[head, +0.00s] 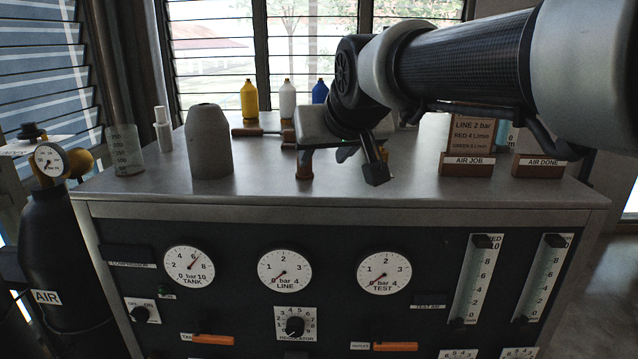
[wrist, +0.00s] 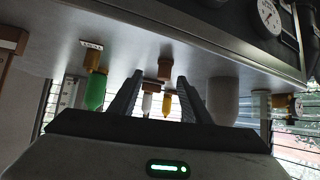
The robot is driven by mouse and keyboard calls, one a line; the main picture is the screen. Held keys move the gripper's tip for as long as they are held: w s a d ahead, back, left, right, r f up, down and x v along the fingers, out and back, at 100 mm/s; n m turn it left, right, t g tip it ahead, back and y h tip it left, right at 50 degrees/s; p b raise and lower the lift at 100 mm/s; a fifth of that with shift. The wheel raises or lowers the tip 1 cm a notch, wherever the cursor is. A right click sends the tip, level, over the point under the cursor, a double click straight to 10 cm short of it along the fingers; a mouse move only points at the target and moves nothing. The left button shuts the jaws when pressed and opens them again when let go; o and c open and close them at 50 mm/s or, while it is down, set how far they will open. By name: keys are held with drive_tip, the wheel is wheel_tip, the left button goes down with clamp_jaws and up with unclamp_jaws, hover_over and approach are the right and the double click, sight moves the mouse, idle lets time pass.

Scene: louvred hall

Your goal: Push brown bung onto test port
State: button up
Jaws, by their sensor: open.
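A brown bung (head: 304,168) stands on the grey bench top, just under the left side of my gripper (head: 342,168). In the wrist view, where the bench appears upside down, the bung (wrist: 165,68) shows just beyond and between my fingertips (wrist: 160,82). My gripper is open, with nothing between its fingers; I cannot tell whether a finger touches the bung. On the front panel there is a TEST gauge (head: 384,272) reading near zero and a dark label starting with TEST (head: 430,300). I cannot pick out the test port itself.
A grey cone-like block (head: 209,143), a clear beaker (head: 125,150) and a white bottle (head: 162,130) stand at left. Yellow (head: 249,100), white (head: 287,100) and blue (head: 320,91) bottles stand behind. AIR JOB (head: 468,163) and AIR DONE (head: 540,165) holders are at right. The front bench top is clear.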

sight(306, 176)
drive_tip(key=shift+w+a+r, duration=0.25)
drive_tip(key=shift+w+a, duration=0.25)
drive_tip(key=shift+a, duration=0.25)
drive_tip(key=shift+w+a, duration=0.1)
drive_tip(key=shift+w, duration=0.1)
drive_tip(key=b+x, duration=0.1)
drive_tip(key=x, duration=0.8)
drive_tip(key=shift+w+a, duration=0.15)
drive_tip(key=shift+w, duration=0.3)
drive_tip(key=shift+b, duration=0.3)
clamp_jaws()
drive_tip(key=shift+s+f, duration=0.1)
drive_tip(key=shift+f, duration=0.15)
